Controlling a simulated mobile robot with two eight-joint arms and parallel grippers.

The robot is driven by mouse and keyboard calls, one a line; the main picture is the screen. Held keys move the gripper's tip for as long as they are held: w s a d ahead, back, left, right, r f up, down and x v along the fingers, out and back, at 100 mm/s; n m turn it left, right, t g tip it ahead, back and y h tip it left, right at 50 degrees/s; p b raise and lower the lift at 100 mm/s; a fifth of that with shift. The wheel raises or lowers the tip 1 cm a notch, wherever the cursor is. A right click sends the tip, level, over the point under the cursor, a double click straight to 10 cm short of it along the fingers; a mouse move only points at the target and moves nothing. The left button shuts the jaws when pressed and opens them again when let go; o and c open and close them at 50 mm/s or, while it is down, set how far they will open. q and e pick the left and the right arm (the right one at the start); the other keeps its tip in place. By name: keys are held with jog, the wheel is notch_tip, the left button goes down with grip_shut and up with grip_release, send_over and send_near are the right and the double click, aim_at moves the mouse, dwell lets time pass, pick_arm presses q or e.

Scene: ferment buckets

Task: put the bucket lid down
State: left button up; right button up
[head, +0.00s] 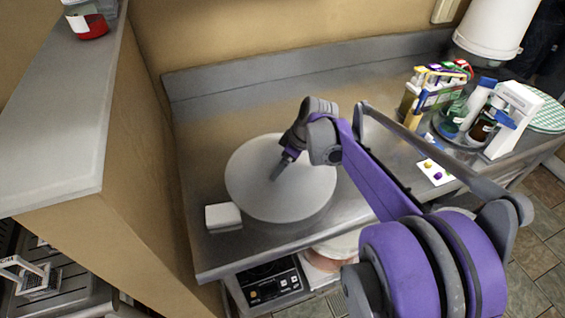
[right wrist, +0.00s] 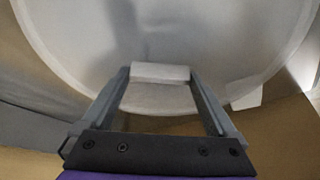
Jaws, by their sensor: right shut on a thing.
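The bucket lid (head: 262,201) is a large round white disc over the left part of the steel counter. My right gripper (head: 278,172) reaches down to its middle. In the right wrist view the lid (right wrist: 225,40) fills most of the picture, and the right gripper (right wrist: 161,75) has its fingers on either side of a pale block-like grip on the lid. It is shut on that grip. I cannot tell whether the lid touches the counter or is held just above it. A white bucket (head: 491,27) stands at the back right. My left gripper is not in view.
A small white block (head: 223,217) sits by the lid's front left, near the counter edge. Bare counter (head: 212,125) shows behind the lid; a wall stands left.

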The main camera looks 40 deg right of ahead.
jog(key=shift+f, duration=0.3)
jog(key=o, duration=1.3)
jog(key=shift+r, duration=0.15)
jog(key=p+v, duration=0.1)
jog(key=v, duration=1.2)
jog(key=s+a+f+m, duration=0.1)
jog(key=s+a+f, duration=0.1)
jog(key=a, duration=0.2)
jog(key=s+a+f+m+h, duration=0.1)
jog(key=s+a+f, duration=0.1)
jog(key=a, duration=0.3)
jog(key=s+a+f, duration=0.2)
jog(key=a+f, duration=0.2)
jog(key=shift+a+f+m, duration=0.2)
jog(key=shift+a+m, duration=0.15)
jog(key=shift+m, duration=0.05)
jog(key=s+a+f+m, duration=0.1)
jog(key=s+a+f, duration=0.2)
jog(key=s+a+f+m+t+h, duration=0.1)
jog(key=s+a+f, duration=0.2)
jog(key=shift+s+f+m, duration=0.15)
jog(key=shift+f+m, duration=0.15)
jog(key=shift+f, duration=0.05)
jog(key=shift+s, duration=0.1)
